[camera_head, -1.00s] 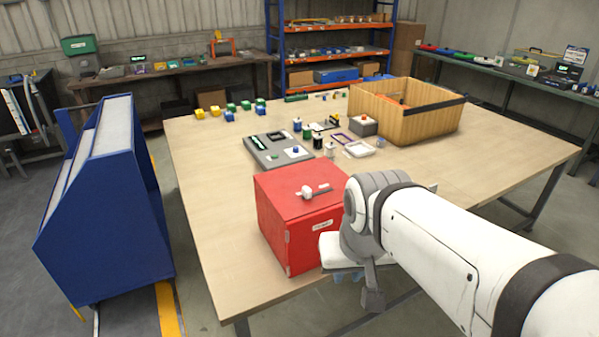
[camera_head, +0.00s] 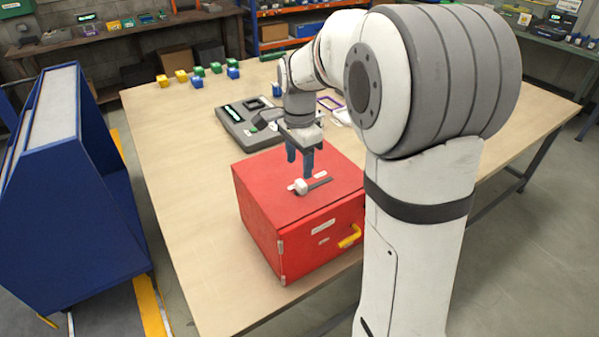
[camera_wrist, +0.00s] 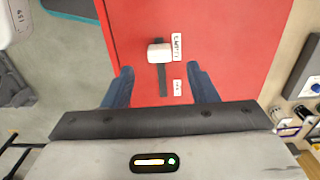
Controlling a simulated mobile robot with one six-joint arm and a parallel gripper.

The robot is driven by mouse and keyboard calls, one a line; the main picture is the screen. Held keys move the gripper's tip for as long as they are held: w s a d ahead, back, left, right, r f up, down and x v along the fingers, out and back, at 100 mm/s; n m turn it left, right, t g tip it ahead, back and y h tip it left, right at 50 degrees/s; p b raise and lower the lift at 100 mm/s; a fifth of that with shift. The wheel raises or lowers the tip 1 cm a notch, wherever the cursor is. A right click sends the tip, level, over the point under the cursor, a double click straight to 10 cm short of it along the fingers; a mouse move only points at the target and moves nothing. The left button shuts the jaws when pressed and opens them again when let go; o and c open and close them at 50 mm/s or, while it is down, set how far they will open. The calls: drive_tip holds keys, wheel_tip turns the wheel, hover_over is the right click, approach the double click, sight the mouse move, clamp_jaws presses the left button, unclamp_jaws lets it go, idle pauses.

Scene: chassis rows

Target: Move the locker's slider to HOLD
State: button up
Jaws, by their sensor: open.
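The red locker (camera_head: 262,207) stands on the table, and its top carries the slider, a white knob (camera_head: 301,187) on a dark straight track (camera_head: 320,183). In the wrist view the white knob (camera_wrist: 159,54) sits toward the far end of the visible track (camera_wrist: 162,82). A white label (camera_wrist: 177,46) lies beside the knob and a smaller label (camera_wrist: 177,87) beside the track's nearer part; I cannot read either. My gripper (camera_head: 300,165) points down above the locker top, open and empty. Its blue fingers (camera_wrist: 160,75) are on either side of the track, apart from the knob.
A yellow handle (camera_head: 350,237) sticks out of the locker's front. A grey panel (camera_head: 245,125) lies behind the locker, with coloured blocks (camera_head: 199,76) farther back. A blue rack (camera_head: 62,190) stands left of the table. The tabletop (camera_head: 185,200) left of the locker is clear.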

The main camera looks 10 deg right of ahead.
sight(301, 183)
drive_tip(key=shift+d+f, duration=0.15)
drive_tip(key=shift+f, duration=1.45)
drive_tip(key=shift+d+f, duration=0.1)
drive_tip(key=shift+f, duration=1.45)
drive_tip(key=shift+c, duration=0.2)
clamp_jaws()
